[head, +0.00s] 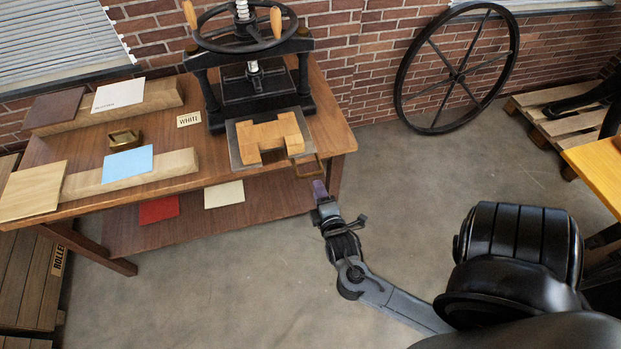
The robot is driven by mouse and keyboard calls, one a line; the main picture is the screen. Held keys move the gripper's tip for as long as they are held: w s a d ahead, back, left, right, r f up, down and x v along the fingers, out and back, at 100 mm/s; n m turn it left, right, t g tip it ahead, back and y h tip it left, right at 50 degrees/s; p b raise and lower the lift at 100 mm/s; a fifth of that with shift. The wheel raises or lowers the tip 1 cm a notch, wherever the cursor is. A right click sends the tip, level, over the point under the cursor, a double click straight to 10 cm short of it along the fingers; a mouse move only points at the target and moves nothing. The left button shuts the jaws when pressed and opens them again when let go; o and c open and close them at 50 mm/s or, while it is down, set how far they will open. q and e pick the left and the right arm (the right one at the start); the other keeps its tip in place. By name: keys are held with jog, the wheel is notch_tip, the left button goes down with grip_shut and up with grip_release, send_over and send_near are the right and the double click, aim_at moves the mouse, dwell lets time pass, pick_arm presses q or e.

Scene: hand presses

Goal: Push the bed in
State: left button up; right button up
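The black hand press (255,85) stands on the wooden table, with a handwheel on a screw above it. Its grey bed (234,150) sticks out at the front, toward the table's front edge. A notched wooden block (270,132) lies on the bed. A brown loop-like handle (316,172) shows at the bed's front right corner. My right gripper (319,189) is just below this handle, close to it. Its fingers are small and purplish; I cannot tell whether they touch the handle or how far apart they are. My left gripper is not in view.
On the table (335,125), left of the press, are a "WHITE" sign (189,119), a small brass box (124,138), a blue sheet (128,164) and boards. A lower shelf holds red and cream sheets. A large wheel (457,75) leans on the brick wall.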

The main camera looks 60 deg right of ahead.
jog(key=b+x, duration=0.2)
jog(key=x, duration=0.8)
jog(key=shift+w+d+f, duration=0.2)
jog(key=shift+w, duration=0.1)
jog(key=shift+c, duration=0.2)
grip_shut()
